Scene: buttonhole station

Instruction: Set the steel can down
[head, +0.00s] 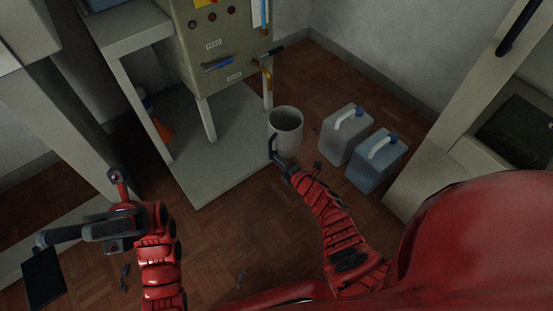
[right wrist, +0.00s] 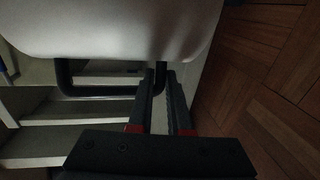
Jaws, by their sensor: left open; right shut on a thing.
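The steel can (head: 288,128) is a light grey open-topped cylinder with a dark handle, upright or nearly so, in front of the grey cabinet. My right gripper (head: 277,158) is shut on the can's handle, on its near left side. In the right wrist view the pale can body (right wrist: 110,28) fills the top, and the dark handle (right wrist: 72,78) runs to between my right fingers (right wrist: 160,88). The can's underside contact is hidden, so I cannot tell whether it hangs or rests. My left gripper (head: 58,238) is open, away from the can at the far left.
Two jugs with white handles and blue caps, one grey (head: 344,136) and one blue (head: 376,162), stand on the floor right of the can. The cabinet (head: 215,62) stands behind over a grey slab (head: 215,160). Brown wooden floor (head: 245,225) lies open in front.

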